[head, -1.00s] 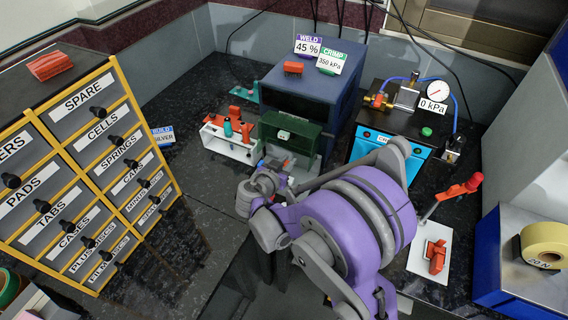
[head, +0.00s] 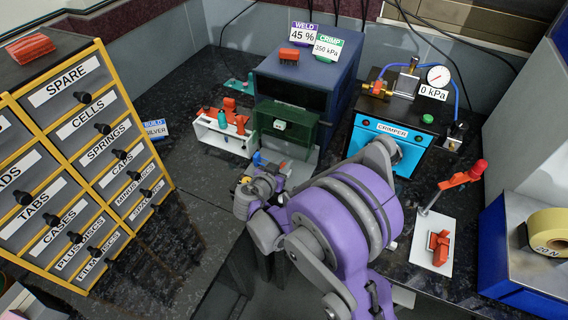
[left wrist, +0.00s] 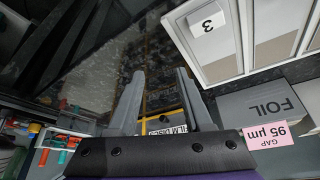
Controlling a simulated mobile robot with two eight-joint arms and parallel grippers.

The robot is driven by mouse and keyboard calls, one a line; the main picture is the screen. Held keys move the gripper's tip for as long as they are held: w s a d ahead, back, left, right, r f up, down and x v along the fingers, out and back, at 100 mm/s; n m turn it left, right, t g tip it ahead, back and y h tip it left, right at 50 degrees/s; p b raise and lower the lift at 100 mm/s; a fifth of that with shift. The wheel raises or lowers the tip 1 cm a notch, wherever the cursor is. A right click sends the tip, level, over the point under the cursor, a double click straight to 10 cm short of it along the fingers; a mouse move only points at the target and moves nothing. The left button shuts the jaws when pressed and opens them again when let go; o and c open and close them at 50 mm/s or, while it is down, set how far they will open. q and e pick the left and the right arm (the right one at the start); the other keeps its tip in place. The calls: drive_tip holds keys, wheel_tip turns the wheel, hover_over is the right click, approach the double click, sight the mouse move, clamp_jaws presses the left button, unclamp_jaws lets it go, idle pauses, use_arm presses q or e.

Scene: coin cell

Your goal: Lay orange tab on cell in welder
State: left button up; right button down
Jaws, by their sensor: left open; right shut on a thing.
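The welder (head: 335,84) is a dark blue box under a "WELD 45 %" sign. A dark green panel (head: 304,131) stands at its front, with small blue and red parts on a grey plate below. My right gripper (head: 250,180) is low in front of this plate, left of the red part. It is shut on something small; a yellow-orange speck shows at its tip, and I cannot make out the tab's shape. I cannot see the cell; the right wrist hides part of the plate. My left gripper (left wrist: 160,100) is open and empty in the left wrist view.
A labelled drawer cabinet (head: 68,162) stands at the left. A white rack (head: 216,138) with orange and teal items is left of the welder. The light blue crimper (head: 384,146) is to its right. In the left wrist view, a grey FOIL box (left wrist: 260,107) is close right.

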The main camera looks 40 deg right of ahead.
use_arm(q)
drive_tip(key=shift+f, duration=0.15)
idle(0.4)
use_arm(e)
drive_tip(key=c, duration=0.7)
unclamp_jaws()
use_arm(q)
drive_tip(key=shift+r, duration=0.3)
use_arm(e)
drive_tip(key=v, duration=1)
drive_tip(key=shift+s+a+r, duration=0.15)
drive_tip(key=shift+a+r, duration=0.05)
drive_tip(key=shift+a, duration=0.1)
